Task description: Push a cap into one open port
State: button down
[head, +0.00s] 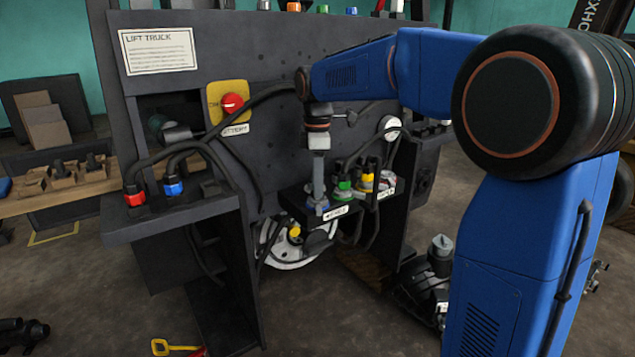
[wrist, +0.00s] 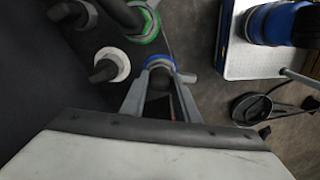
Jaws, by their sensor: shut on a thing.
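My gripper (head: 317,196) points down at the low dark shelf of the truck. It is shut on a small grey piece, which looks like the cap, mostly hidden between the fingers; the fingers also show in the wrist view (wrist: 158,88). A blue-ringed port (head: 318,205) is right at the fingertips; its ring shows in the wrist view (wrist: 160,62). I cannot tell how deep the cap sits in it. Beside it are a green-ringed port (head: 343,190) with a hose and a yellow one (head: 366,180) with a hose. A white-ringed fitting (wrist: 110,65) holds a dark piece.
A left shelf carries red (head: 134,194) and blue (head: 172,186) hose couplings. Hoses loop above both shelves. A workbench (head: 65,183) stands at the left. A dark machine part (head: 430,270) lies on the floor.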

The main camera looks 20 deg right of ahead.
jog(key=shift+f, duration=0.1)
dwell(0.3)
jog(key=c, duration=1.3)
grip_release()
notch_tip(320, 180, up, 17)
jog(key=s+d+f+m+t, duration=0.15)
jog(key=s+f+m, duration=0.25)
jog(key=s, duration=0.4)
jog(key=s+d+f+m+t, duration=0.1)
jog(key=s+d+f+m, duration=0.3)
jog(key=s, duration=0.5)
jog(key=s+f+m, duration=0.2)
jog(key=s+f, duration=0.3)
jog(key=f, duration=0.1)
jog(key=s+d+f+m+t, duration=0.1)
jog(key=s+f+m, duration=0.2)
jog(key=s+f, duration=0.3)
jog(key=s+f+m+t, duration=0.1)
jog(key=s+f+m, duration=0.1)
jog(key=s+f, duration=0.3)
jog(key=shift+s+d+f+m, duration=0.15)
jog(key=shift+f, duration=0.5)
jog(key=shift+s+d+f+m, duration=0.1)
jog(key=shift+f+m, duration=0.05)
jog(key=shift+f, duration=0.45)
